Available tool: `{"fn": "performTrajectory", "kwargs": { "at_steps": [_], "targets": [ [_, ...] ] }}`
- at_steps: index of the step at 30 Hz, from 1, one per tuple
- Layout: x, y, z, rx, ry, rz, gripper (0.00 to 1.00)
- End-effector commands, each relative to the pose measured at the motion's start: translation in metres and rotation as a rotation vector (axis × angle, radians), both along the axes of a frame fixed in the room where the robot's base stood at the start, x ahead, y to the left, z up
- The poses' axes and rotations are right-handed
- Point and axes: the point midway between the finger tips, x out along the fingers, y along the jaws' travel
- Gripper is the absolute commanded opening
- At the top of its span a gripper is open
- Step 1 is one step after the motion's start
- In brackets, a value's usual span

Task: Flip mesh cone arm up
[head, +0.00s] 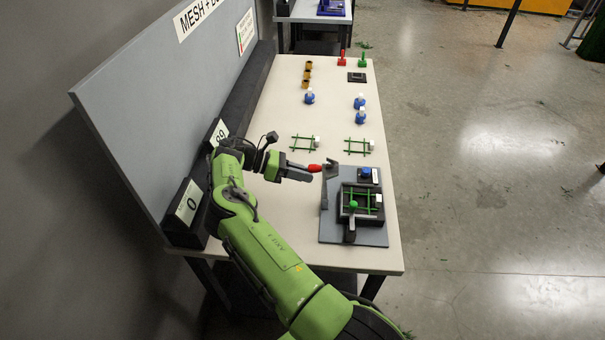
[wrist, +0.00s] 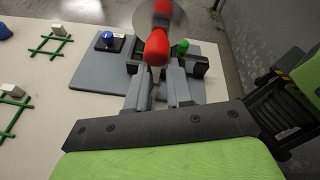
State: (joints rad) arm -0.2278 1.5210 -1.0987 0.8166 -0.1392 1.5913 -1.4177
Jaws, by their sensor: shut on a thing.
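My gripper (head: 306,172) is shut on a red handle (head: 315,167) at the left edge of the grey fixture plate. In the wrist view, the red handle (wrist: 155,48) sits between the fingertips (wrist: 160,75). A grey cone-like piece (head: 331,168) adjoins the handle; a grey round part (wrist: 183,22) shows behind it in the wrist view. The fixture plate (head: 335,228) carries a black frame with a green wire mesh (head: 362,196), a green knob (head: 354,204) and a blue button (head: 366,171). My fingers hide part of the fixture in the wrist view.
Two green wire meshes (head: 303,143) (head: 357,146) with white blocks lie beyond the fixture. Blue-and-white pieces (head: 309,97) (head: 360,117), yellow-black pieces and red and green pieces stand farther back. A grey sign board (head: 165,95) rises along the left side.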

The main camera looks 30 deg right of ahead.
Motion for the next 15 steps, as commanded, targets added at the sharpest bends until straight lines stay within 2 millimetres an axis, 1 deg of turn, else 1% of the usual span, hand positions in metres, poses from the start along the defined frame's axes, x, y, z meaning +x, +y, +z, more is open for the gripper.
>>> {"fn": "performTrajectory", "kwargs": {
  "at_steps": [1,14,15],
  "targets": [
    [0.0046,-0.0017,0.0037,-0.004,-0.017,0.014,0.00],
    [0.0058,-0.0020,0.0077,-0.008,-0.024,0.014,0.00],
    [0.0058,-0.0020,0.0078,-0.009,-0.025,0.015,0.22]
  ]
}}
